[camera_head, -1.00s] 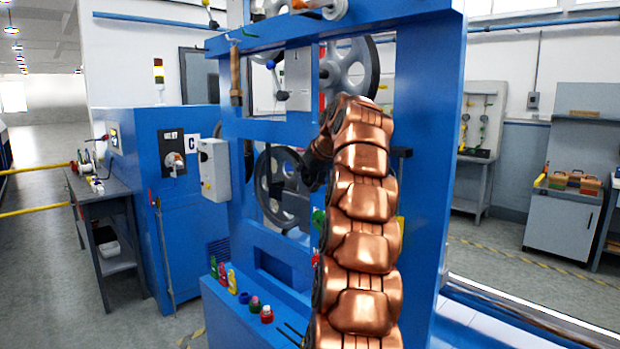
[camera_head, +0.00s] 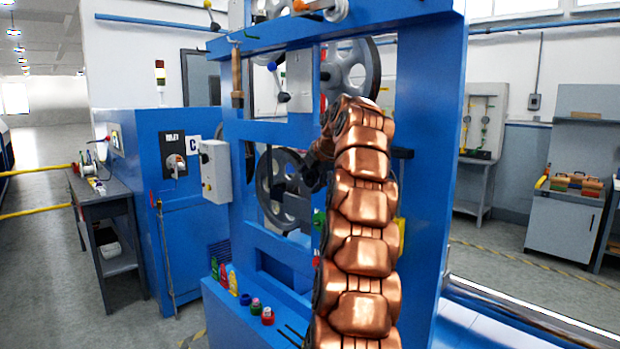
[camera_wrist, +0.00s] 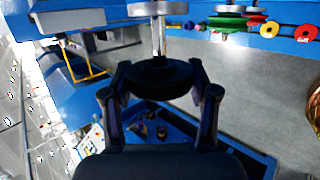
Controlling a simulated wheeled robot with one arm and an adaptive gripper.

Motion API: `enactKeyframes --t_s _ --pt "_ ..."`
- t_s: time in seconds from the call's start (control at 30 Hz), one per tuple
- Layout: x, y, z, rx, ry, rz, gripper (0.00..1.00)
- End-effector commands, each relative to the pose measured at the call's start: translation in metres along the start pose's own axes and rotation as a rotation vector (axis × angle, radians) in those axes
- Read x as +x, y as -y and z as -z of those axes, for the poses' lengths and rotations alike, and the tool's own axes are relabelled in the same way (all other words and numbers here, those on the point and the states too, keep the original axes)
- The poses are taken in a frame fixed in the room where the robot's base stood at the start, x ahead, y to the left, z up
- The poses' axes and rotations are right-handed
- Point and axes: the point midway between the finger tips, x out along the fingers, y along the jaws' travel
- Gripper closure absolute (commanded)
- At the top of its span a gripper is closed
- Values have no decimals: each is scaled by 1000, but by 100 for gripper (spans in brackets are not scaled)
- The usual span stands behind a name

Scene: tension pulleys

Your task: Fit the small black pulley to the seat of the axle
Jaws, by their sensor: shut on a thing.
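The small black pulley (camera_wrist: 158,78) is a dark flat disc between the two fingers of my gripper (camera_wrist: 160,82) in the wrist view. The fingers are shut on its rim from left and right. The axle (camera_wrist: 158,38) is a thin silver shaft with a wide pale flange (camera_wrist: 158,8) at its top end. Its lower end meets the middle of the pulley in the picture. I cannot tell whether the shaft enters the bore. The pulley's far side is hidden. In the head view my copper arm hides most of this area.
Green (camera_wrist: 240,22), yellow (camera_wrist: 269,30) and red (camera_wrist: 305,33) round parts line the upper right of the wrist view. In the head view, a blue machine frame (camera_head: 420,200) surrounds the arm. Large grey wheels (camera_head: 350,68) sit behind it. Small coloured bottles (camera_head: 232,279) stand on a ledge.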

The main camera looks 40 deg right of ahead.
Motion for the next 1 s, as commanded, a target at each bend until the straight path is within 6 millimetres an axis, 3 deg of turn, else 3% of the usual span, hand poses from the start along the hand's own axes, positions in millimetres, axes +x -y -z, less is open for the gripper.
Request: enactKeyframes --t_s 1.0 --pt "-1 2 2 0 0 0 84"
